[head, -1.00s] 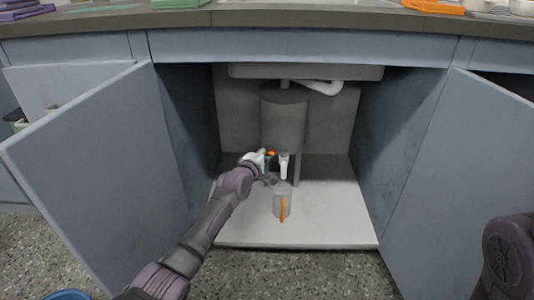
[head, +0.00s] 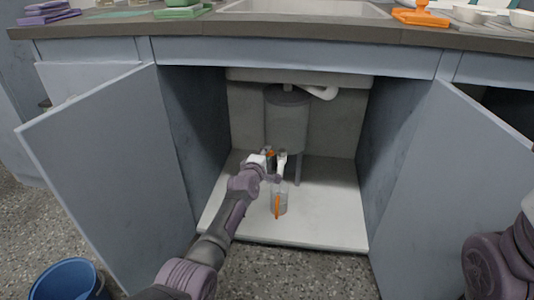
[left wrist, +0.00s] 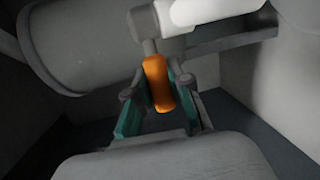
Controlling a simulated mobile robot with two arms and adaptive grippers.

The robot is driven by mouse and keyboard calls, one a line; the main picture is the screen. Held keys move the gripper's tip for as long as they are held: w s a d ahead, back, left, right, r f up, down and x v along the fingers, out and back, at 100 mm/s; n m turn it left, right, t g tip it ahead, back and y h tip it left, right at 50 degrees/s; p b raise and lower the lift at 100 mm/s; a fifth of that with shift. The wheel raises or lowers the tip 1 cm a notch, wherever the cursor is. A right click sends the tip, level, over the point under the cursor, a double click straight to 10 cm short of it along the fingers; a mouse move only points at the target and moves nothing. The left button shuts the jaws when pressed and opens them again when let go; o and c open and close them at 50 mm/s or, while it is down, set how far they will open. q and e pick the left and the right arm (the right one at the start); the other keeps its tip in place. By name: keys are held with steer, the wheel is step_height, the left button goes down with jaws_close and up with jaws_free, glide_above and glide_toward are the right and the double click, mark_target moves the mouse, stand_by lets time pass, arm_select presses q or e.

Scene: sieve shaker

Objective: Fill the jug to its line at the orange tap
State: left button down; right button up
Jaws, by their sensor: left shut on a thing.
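The clear jug (head: 281,198) with an orange handle stands upright on the white cabinet floor, below the white spout (head: 282,165). Its line and any water in it are too small to tell. The orange tap lever (head: 270,152) is beside the spout, in front of the grey tank; it also shows in the left wrist view (left wrist: 158,82). My left gripper (head: 268,163) is at the tap, shut on the lever. In the left wrist view its teal finger pads (left wrist: 158,102) stand on either side of the lever. My right gripper is not in view; part of that arm shows at the right edge.
The grey tank (head: 286,120) hangs under the sink, with a white drain pipe (head: 322,92). Open cabinet doors stand left (head: 105,170) and right (head: 450,190). A blue bucket (head: 68,282) is at the lower left. The cabinet floor right of the jug is clear.

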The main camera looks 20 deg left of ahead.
arm_select(q)
steer(key=shift+a, duration=0.1)
steer(key=c, duration=1)
jaws_free()
steer(key=shift+s, duration=0.1)
steer(key=shift+s+d, duration=0.2)
steer(key=shift+s, duration=0.2)
steer(key=s, duration=0.3)
steer(key=s+r, duration=0.1)
steer(key=s, duration=0.7)
steer(key=shift+r, duration=0.35)
